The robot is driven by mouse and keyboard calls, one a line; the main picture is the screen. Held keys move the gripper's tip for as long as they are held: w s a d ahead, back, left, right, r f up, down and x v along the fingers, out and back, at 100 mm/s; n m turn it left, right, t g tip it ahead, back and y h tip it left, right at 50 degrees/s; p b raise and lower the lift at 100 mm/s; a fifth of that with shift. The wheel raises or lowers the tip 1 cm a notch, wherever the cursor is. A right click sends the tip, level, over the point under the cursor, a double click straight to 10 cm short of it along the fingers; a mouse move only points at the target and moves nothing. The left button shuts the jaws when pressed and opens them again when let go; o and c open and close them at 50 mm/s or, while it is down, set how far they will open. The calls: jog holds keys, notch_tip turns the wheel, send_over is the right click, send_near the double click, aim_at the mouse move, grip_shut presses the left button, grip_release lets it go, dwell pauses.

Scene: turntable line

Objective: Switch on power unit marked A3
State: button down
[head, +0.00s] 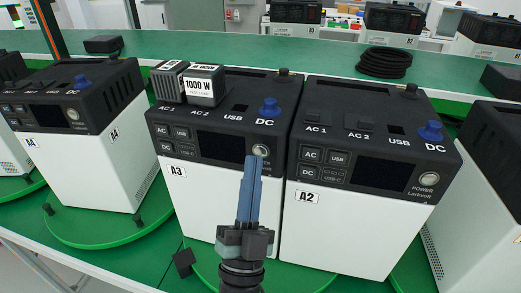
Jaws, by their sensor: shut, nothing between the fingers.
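The power unit marked A3 (214,213) stands in the middle of the head view, with a white body and a black top and front panel. Its label (178,172) is at the panel's lower left. Its screen (219,147) is dark. Its round silver POWER button (260,150) shows just above my fingertips. My gripper (256,160) is shut and empty, pointing up at the button from below. I cannot tell whether it touches. The fingers hide the panel just below the button.
Unit A2 (335,232) stands close on the right, its screen dark. Unit A4 (88,160) stands at the left on a green turntable (105,237). A 1000 W block (204,85) sits on top of A3. A coiled black cable (384,62) and more units lie behind.

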jog(key=shift+w, duration=0.1)
jog(key=shift+w+d+b, duration=0.15)
jog(key=shift+w+b, duration=0.2)
jog(key=shift+b, duration=0.05)
jog(key=shift+w+d+b, duration=0.1)
jog(key=shift+w+b, duration=0.2)
dwell(0.5)
dwell(0.4)
jog(key=shift+s+a, duration=0.25)
jog(key=shift+s, duration=0.5)
jog(key=s, duration=0.1)
jog(key=s+a+p, duration=0.1)
jog(key=s, duration=0.2)
jog(key=shift+s+a+p, duration=0.25)
jog(key=shift+s+p, duration=0.05)
jog(key=shift+s, duration=0.05)
dwell(0.5)
